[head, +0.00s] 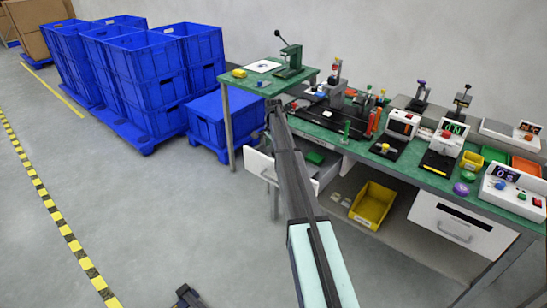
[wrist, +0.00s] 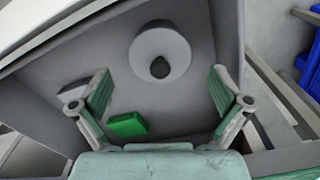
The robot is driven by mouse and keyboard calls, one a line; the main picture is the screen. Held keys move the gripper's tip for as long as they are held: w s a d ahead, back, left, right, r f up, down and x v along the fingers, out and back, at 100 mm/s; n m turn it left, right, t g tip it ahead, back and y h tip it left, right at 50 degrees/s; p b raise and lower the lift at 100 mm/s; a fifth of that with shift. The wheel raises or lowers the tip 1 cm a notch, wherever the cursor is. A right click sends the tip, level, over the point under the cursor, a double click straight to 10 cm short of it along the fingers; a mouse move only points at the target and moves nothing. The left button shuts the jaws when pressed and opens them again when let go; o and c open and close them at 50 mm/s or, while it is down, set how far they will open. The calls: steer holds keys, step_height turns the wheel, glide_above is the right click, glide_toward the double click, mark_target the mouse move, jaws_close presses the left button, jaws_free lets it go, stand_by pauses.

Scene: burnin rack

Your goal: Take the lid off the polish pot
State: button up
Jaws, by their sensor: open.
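A round light-grey thing (wrist: 160,54) with a dark rounded shape at its middle, like a lidded pot seen from above, stands in the open drawer (head: 257,166) in the wrist view. I take it for the polish pot; the dark shape may be the lid's knob. My gripper (wrist: 160,84) is open and empty, with one finger on each side of the picture. The round thing lies ahead of the fingertips, about midway between them, and is not touched. In the head view I cannot make out the pot or the gripper.
A green block (wrist: 128,124) lies in the drawer near my left finger, with a white piece (wrist: 73,92) beside it. The drawer walls are close around the fingers. Above is the green bench (head: 405,160) with several devices. A yellow bin (head: 372,205) sits on the lower shelf.

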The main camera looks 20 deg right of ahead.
step_height(320, 180, down, 2)
steer(key=shift+f, duration=0.1)
steer(key=shift+c, duration=0.4)
steer(key=shift+s, duration=0.1)
steer(key=c, duration=1.4)
steer(key=shift+c, duration=0.7)
steer(key=shift+c, duration=0.2)
